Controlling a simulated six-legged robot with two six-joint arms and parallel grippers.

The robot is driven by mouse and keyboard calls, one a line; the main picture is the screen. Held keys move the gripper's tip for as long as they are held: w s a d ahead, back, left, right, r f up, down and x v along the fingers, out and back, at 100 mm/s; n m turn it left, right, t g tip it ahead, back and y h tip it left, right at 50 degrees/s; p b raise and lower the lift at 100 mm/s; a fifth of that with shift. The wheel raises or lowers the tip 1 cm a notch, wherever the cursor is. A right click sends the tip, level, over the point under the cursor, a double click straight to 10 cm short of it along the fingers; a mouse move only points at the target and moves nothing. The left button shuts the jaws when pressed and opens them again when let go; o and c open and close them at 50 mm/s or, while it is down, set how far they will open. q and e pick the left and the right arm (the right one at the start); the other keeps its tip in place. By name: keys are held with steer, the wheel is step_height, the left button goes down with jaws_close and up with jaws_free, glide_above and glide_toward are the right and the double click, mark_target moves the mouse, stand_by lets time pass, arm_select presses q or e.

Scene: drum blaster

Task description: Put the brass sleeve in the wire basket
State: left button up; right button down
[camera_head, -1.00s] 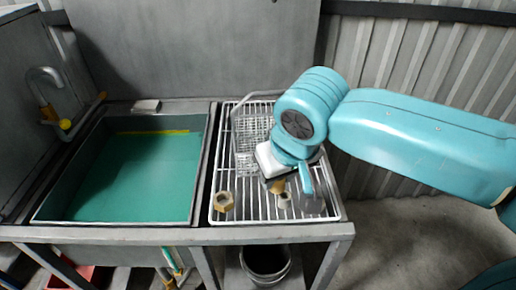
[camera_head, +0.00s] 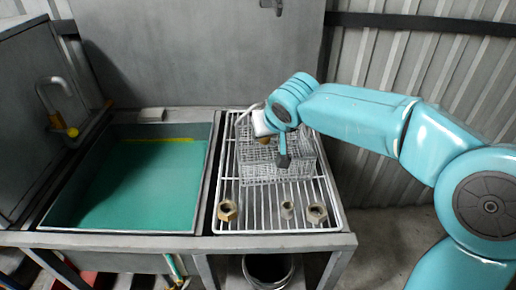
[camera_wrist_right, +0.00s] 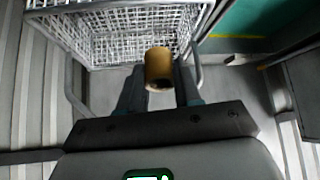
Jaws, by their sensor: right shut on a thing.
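The brass sleeve (camera_wrist_right: 158,66) is a short brown-gold cylinder. My right gripper (camera_wrist_right: 159,88) is shut on it, with a dark finger on each side. In the head view the sleeve (camera_head: 265,141) shows only in part, below the white wrist part of my right gripper (camera_head: 273,146). The wire basket (camera_head: 262,171) is a grey mesh box with a handle, standing on the rack. The sleeve is over the basket in the head view; I cannot tell its exact height. The basket (camera_wrist_right: 110,48) also fills the top of the right wrist view. My left gripper is not in view.
A white wire rack (camera_head: 252,222) carries the basket. At its front stand a brass hex nut (camera_head: 227,211), a small grey fitting (camera_head: 287,210) and another hex nut (camera_head: 316,214). A sink (camera_head: 140,185) with a green bottom is left; a wall stands behind.

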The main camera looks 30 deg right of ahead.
steer(key=shift+w+d+r+p, duration=0.1)
steer(key=shift+w+d+p, duration=0.1)
steer(key=shift+w, duration=0.45)
steer(key=shift+w+d+r+p, duration=0.1)
steer(key=shift+w+d+p, duration=0.05)
steer(key=shift+w, duration=0.45)
steer(key=w+f, duration=0.1)
steer(key=f, duration=0.2)
steer(key=f+b, duration=0.1)
steer(key=f, duration=0.2)
steer(key=w+f, duration=0.1)
steer(key=f, duration=0.2)
steer(key=shift+w+d, duration=0.3)
steer(key=shift+w+d+f, duration=0.1)
steer(key=shift+w+f, duration=0.2)
steer(key=shift+f, duration=0.35)
steer(key=g+p, duration=0.1)
steer(key=p, duration=0.1)
steer(key=g+p, duration=0.1)
steer(key=p, duration=0.1)
steer(key=shift+w+r+y, duration=0.2)
steer(key=shift+w+y, duration=0.1)
steer(key=shift+s+f+g+p, duration=0.2)
steer(key=shift+f+g+p, duration=0.1)
steer(key=shift+f+g, duration=0.5)
steer(key=shift+f, duration=0.35)
steer(key=shift+w+f, duration=0.15)
